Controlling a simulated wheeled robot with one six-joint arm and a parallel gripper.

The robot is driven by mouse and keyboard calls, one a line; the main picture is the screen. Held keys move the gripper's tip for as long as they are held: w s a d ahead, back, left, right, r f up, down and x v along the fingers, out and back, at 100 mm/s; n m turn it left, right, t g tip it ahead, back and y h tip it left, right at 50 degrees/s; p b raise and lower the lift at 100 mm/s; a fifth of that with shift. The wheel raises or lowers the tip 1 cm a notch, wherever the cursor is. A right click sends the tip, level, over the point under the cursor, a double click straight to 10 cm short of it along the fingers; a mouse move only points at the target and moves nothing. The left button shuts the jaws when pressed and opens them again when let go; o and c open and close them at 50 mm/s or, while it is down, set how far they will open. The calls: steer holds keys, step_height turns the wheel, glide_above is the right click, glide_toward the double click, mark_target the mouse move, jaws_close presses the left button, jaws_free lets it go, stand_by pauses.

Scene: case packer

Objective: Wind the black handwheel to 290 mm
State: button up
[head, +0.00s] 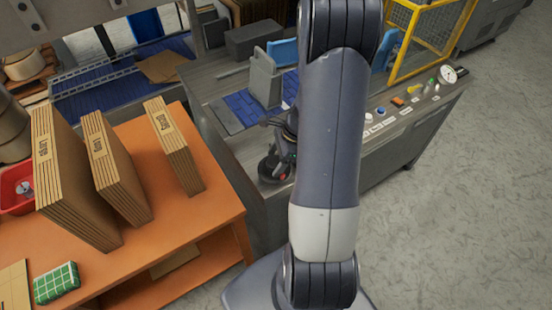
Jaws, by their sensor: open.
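The black handwheel (268,169) shows as a dark round shape at the front left corner of the grey machine. My arm hides part of it, and its handle cannot be made out. My gripper (283,158) is open, close by the wheel at its right side. It is small and half hidden behind my arm, so I cannot tell whether it touches the wheel. No millimetre scale or pointer for the wheel can be read.
The machine (225,88) has blue belts and a control panel (405,108) with buttons and a dial gauge (448,73). A yellow guard frame (430,40) stands behind. An orange table (190,225) with cardboard stacks (75,180) stands left. Floor at right is clear.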

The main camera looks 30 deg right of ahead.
steer(key=shift+f, duration=0.1)
steer(key=shift+c, duration=0.3)
steer(key=c, duration=0.9)
steer(key=shift+n, duration=0.3)
steer(key=n+g, duration=0.1)
steer(key=n, duration=0.1)
steer(key=n+g, duration=0.1)
steer(key=n, duration=0.1)
steer(key=shift+w+n, duration=0.2)
steer(key=shift+n, duration=0.1)
steer(key=n+g, duration=0.1)
steer(key=n, duration=0.1)
steer(key=n+g, duration=0.1)
steer(key=n, duration=0.2)
steer(key=shift+w+a, duration=0.1)
steer(key=shift+w, duration=0.05)
steer(key=n+h, duration=0.1)
steer(key=n, duration=0.2)
steer(key=n+g+h+b, duration=0.1)
steer(key=n, duration=0.2)
steer(key=shift+w+a+n+g, duration=0.1)
steer(key=shift+n+g, duration=0.2)
steer(key=shift+n, duration=0.1)
steer(key=n+h, duration=0.1)
steer(key=n, duration=0.2)
steer(key=n+h, duration=0.1)
steer(key=n, duration=0.3)
steer(key=shift+a+h, duration=0.2)
steer(key=shift+h, duration=0.2)
